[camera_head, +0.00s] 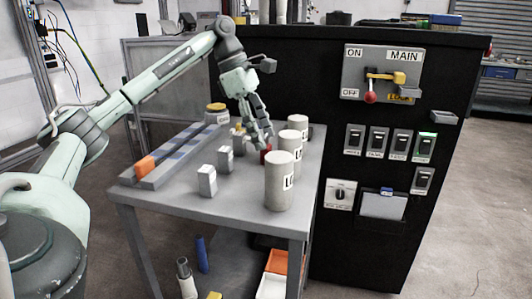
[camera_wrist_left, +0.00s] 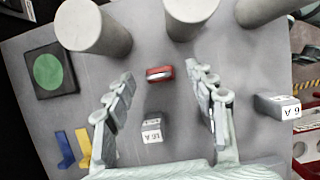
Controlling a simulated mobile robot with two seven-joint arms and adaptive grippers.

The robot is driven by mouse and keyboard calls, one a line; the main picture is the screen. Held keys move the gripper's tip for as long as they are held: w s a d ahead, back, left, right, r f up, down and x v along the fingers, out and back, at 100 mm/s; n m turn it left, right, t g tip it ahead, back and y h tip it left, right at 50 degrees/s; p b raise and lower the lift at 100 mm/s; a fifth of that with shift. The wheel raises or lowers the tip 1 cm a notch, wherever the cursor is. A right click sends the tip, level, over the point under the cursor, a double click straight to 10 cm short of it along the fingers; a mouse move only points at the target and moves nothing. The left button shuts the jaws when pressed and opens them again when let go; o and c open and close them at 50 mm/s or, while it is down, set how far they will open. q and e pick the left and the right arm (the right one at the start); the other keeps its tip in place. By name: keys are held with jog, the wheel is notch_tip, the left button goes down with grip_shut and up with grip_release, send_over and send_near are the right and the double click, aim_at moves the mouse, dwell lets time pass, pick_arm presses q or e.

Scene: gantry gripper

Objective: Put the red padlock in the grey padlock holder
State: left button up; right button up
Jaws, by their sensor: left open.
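The red padlock (camera_head: 266,154) lies on the grey table, partly hidden by my left gripper in the head view. In the left wrist view the padlock (camera_wrist_left: 160,74) shows as a small red body with a grey part, between the fingertips. My left gripper (camera_head: 263,140) is open and points down close over the padlock; its two fingers (camera_wrist_left: 161,76) stand wide apart on either side, with nothing held. A small grey ledge (camera_head: 444,117) on the black cabinet may be the padlock holder; I cannot tell for sure. My right gripper is not in view.
Grey cylinders (camera_head: 279,182) stand along the table's right side, close to the gripper. Small labelled blocks (camera_head: 207,180) stand left of them. A rail with an orange end (camera_head: 146,164) lies at the left edge. The black cabinet (camera_head: 330,130) rises behind the table, with switches and a lever.

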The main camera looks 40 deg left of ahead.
pick_arm(q)
jog(key=shift+x, duration=1.2)
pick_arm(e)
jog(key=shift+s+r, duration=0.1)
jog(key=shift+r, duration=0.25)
pick_arm(q)
grip_shut()
jog(key=shift+r, duration=0.1)
